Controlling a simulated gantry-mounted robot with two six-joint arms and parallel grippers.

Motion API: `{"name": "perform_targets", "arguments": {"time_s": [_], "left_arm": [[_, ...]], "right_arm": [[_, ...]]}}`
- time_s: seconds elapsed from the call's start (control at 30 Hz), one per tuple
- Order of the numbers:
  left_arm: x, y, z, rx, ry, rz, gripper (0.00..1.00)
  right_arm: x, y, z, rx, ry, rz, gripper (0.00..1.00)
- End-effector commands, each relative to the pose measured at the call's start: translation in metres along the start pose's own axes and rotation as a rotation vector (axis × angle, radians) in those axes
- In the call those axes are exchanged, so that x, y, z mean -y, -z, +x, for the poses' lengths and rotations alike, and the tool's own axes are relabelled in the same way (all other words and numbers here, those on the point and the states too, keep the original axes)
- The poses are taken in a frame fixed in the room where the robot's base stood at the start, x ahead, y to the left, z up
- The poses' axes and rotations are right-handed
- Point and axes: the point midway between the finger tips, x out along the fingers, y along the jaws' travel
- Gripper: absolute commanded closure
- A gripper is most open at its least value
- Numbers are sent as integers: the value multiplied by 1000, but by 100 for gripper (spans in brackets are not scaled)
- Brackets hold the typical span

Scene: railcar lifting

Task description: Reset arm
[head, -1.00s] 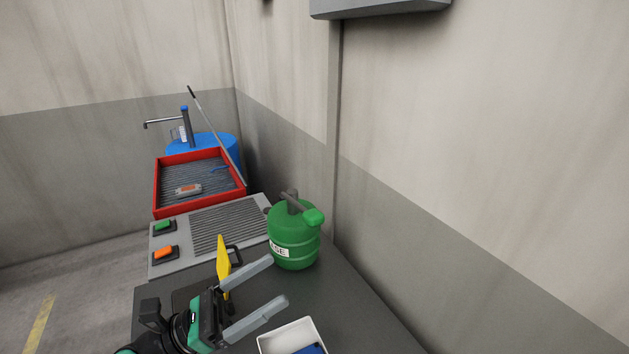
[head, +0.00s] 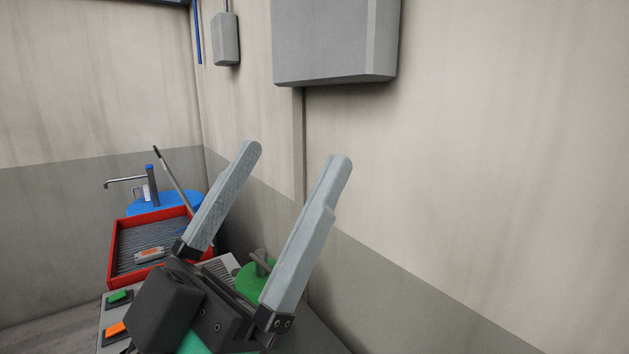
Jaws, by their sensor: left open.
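My left gripper (head: 294,160) is large in the middle of the head view. My right gripper does not show.
A panel with a green button (head: 118,297) and an orange button (head: 115,329) is in front. A grey box (head: 335,40) hangs on the wall.

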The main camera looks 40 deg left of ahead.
Motion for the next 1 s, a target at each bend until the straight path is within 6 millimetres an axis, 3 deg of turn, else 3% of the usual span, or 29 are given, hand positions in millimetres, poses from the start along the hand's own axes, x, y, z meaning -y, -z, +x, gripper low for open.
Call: {"name": "perform_targets", "arguments": {"time_s": [0.17, 0.6, 0.7, 0.8, 1.0], "left_arm": [[1, 33, 36, 0, 1, 2, 0], [1, 178, 192, -1, 3, 4, 0], [2, 200, 216, -1, 3, 4, 0], [2, 208, 226, -1, 3, 4, 0], [2, 204, 222, 1, 3, 4, 0]], "right_arm": [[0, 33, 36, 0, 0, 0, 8], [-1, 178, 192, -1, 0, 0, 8], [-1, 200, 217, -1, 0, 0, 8], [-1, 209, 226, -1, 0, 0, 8], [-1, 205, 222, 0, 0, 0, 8]]}}
